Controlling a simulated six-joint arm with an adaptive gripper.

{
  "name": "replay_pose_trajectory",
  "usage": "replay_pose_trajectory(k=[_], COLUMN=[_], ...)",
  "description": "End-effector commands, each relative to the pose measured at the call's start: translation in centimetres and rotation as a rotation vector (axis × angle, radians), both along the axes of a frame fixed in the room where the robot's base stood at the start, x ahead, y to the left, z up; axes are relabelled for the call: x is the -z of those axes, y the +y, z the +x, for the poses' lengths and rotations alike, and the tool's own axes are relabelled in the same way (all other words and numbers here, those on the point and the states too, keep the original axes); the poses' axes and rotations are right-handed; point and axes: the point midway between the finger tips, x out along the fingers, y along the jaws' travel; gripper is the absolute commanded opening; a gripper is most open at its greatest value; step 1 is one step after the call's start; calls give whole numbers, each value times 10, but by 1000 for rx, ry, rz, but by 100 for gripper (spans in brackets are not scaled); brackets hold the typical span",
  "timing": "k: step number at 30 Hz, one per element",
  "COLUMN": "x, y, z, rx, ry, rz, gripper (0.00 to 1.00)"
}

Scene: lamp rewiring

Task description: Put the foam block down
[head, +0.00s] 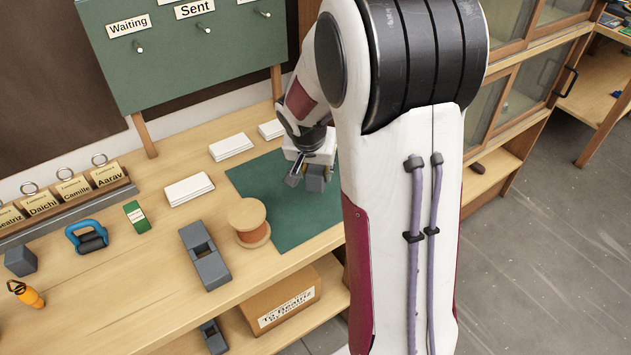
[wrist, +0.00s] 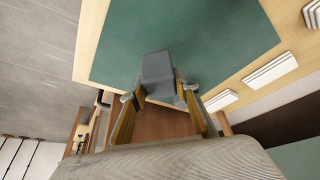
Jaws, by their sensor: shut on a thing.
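A grey foam block (wrist: 158,72) is held between the two fingers of my gripper (wrist: 160,95) in the wrist view. In the head view the block (head: 317,179) shows below my gripper (head: 304,176), over the green mat (head: 262,192). My gripper is shut on the block. The mat fills much of the wrist view behind the block (wrist: 225,40). I cannot tell whether the block touches the mat. My arm hides the right part of the mat in the head view.
A wooden spool (head: 248,222) stands at the mat's left edge, beside a grey tool-like block (head: 204,257). White card stacks (head: 189,189) lie behind and left. Another grey block (head: 20,260) sits far left. Bare mat surrounds my gripper.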

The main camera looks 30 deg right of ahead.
Motion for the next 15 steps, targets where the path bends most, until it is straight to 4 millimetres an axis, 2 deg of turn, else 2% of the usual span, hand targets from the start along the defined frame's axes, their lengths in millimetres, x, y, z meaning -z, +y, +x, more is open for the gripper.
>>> replay_pose_trajectory(k=[8,15], x=[5,28], y=[0,0], z=[0,-1], rx=[0,0], ry=[2,3], rz=[1,1], gripper=[22,22])
